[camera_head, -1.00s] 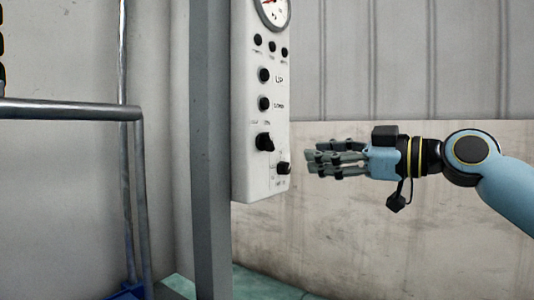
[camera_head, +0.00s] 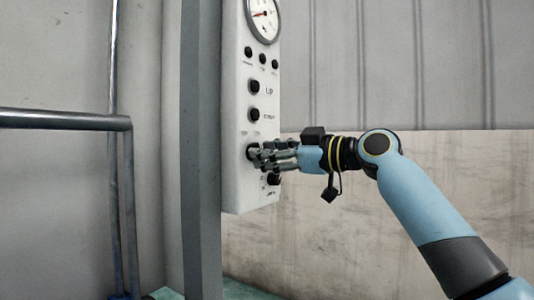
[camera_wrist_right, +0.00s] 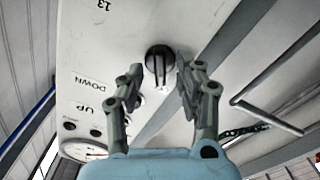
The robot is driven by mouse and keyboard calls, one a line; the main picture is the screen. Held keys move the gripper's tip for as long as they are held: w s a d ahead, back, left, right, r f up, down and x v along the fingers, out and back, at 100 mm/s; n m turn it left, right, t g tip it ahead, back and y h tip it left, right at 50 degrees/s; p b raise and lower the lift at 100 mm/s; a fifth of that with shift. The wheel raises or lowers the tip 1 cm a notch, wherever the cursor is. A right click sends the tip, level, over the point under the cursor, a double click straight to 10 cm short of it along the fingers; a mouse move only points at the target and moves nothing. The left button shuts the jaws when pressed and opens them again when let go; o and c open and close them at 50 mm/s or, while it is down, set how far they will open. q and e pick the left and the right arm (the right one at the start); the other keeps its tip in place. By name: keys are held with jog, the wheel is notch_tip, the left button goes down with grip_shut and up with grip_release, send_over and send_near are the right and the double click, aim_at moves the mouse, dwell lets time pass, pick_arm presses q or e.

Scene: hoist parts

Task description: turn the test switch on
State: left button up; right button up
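The white control panel (camera_head: 247,190) hangs beside a grey post in the head view. A black rotary knob (camera_wrist_right: 160,62) on it shows between the fingers in the right wrist view; in the head view my fingers partly cover it. A smaller black knob (camera_head: 274,179) sits lower, just below my fingers. I cannot read which label marks the test switch. My right gripper (camera_head: 258,155) is at the panel; it also shows in the right wrist view (camera_wrist_right: 160,75). Its fingers are apart, one on each side of the rotary knob, the right-hand one closer. My left gripper is not in view.
Above are the black UP button (camera_head: 254,86), another button (camera_head: 254,114), several small black fittings and a round gauge (camera_head: 262,18). The grey post (camera_head: 202,150) stands left of the panel, and a metal rail (camera_head: 65,120) farther left. Right of the panel is open space before the wall.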

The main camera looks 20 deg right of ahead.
jog(key=shift+w+a, duration=0.15)
jog(key=shift+a, duration=0.05)
grip_shut()
